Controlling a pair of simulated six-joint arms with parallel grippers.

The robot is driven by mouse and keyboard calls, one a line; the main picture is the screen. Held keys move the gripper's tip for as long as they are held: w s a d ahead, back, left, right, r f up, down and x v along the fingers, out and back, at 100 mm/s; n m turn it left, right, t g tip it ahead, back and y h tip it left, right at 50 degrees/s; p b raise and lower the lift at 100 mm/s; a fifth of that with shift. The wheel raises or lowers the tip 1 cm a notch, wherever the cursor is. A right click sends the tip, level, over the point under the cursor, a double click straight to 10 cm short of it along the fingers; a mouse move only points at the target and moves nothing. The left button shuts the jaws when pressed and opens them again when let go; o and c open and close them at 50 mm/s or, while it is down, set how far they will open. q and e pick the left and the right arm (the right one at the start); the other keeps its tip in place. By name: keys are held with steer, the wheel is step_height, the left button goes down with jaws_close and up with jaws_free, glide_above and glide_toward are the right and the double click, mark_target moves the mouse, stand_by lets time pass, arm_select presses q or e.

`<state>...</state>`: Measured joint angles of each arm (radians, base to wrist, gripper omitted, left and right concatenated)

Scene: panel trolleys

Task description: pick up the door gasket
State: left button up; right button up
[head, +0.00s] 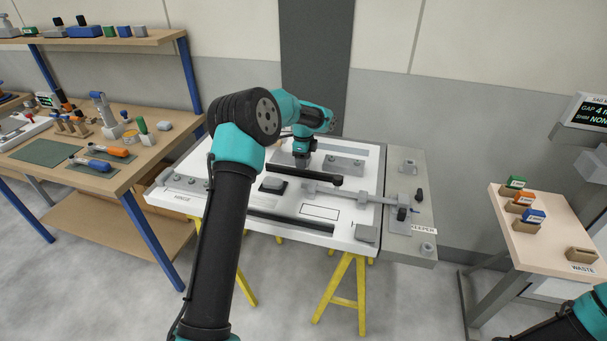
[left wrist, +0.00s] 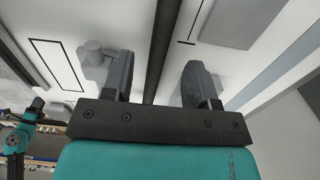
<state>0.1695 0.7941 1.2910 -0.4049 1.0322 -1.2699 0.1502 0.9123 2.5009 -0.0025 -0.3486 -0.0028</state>
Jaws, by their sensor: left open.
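A long black strip (head: 300,174), which looks like the door gasket, lies over the white panel (head: 285,207). A second dark strip (head: 275,218) runs along the panel's front, so I cannot be fully sure which is the gasket. My left gripper (head: 302,160) points down just behind the first strip. In the left wrist view, its fingers (left wrist: 157,82) are open and apart, with a dark strip (left wrist: 164,40) passing between them in the picture. I cannot tell whether they touch it. My right gripper is out of view.
A grey plate (head: 343,164) lies behind the strip, and a grey latch bar (head: 370,196) crosses to the right. The keeper board (head: 408,180) stands at the right edge. A tool bench (head: 95,150) is left, a small table (head: 545,225) right.

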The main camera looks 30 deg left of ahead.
mark_target(304, 173)
arm_select(q)
steer(key=shift+w+f, duration=0.1)
steer(key=shift+f, duration=2.5)
jaws_close()
